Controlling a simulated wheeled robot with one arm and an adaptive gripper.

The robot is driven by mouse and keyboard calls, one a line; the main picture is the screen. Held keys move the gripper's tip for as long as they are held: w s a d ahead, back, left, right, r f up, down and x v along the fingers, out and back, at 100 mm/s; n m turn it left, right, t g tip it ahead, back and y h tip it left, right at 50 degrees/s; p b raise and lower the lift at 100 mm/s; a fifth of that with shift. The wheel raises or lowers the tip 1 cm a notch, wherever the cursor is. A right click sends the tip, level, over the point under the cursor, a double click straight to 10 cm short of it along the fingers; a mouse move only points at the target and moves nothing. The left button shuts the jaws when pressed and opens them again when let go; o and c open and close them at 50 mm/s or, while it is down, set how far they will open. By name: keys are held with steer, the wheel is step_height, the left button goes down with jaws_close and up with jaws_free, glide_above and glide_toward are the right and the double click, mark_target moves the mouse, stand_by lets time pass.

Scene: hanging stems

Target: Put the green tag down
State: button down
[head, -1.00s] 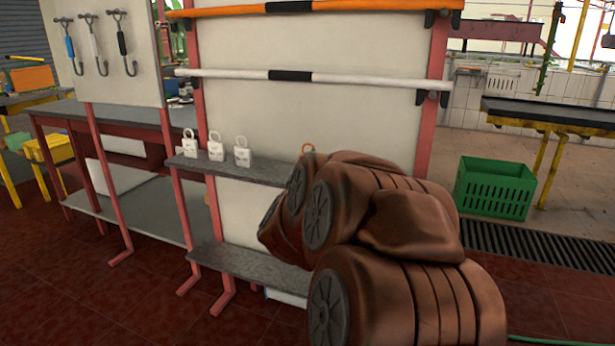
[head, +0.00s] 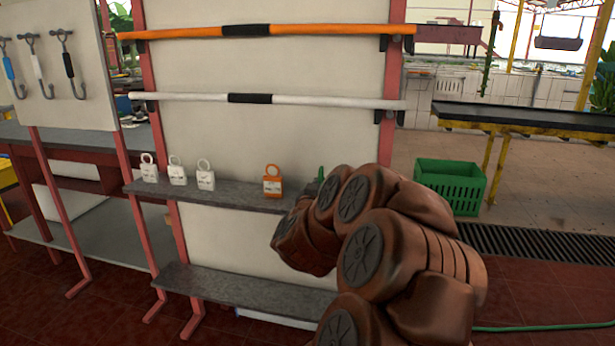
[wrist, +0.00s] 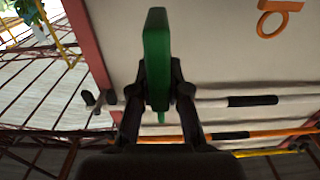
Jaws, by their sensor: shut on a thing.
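My gripper (wrist: 160,88) is shut on the green tag (wrist: 157,55), seen edge-on between the two fingers in the wrist view. In the head view only a small bit of green (head: 319,180) shows past my brown arm, near the right end of the upper grey shelf (head: 235,195); the arm hides the gripper there. I cannot tell whether the tag touches the shelf. An orange tag (head: 272,182) stands on that shelf, left of the green one. It also shows in the wrist view (wrist: 274,18), apart from the gripper.
Several white tags (head: 177,172) stand at the shelf's left. Above run a white bar (head: 320,101) and an orange bar (head: 320,30). A lower shelf (head: 240,290) is empty where visible. A green crate (head: 450,185) stands on the floor at right. Hooks (head: 68,62) hang at left.

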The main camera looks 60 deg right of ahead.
steer(key=w+d, duration=0.2)
steer(key=w, duration=0.1)
steer(key=w+d, duration=0.2)
steer(key=d, duration=0.1)
steer(key=w+d+f, duration=0.1)
steer(key=w+d, duration=0.1)
steer(key=w, duration=0.1)
steer(key=shift+w+d+f, duration=0.1)
steer(key=shift+w+d, duration=0.2)
steer(key=shift+d, duration=0.05)
steer(key=shift+w+d+f, duration=0.1)
steer(key=shift+d+f, duration=0.05)
steer(key=shift+f, duration=1.6)
steer(key=shift+f+b, duration=0.1)
steer(key=shift+b, duration=0.2)
steer(key=c, duration=1.1)
jaws_free()
steer(key=shift+c, duration=0.2)
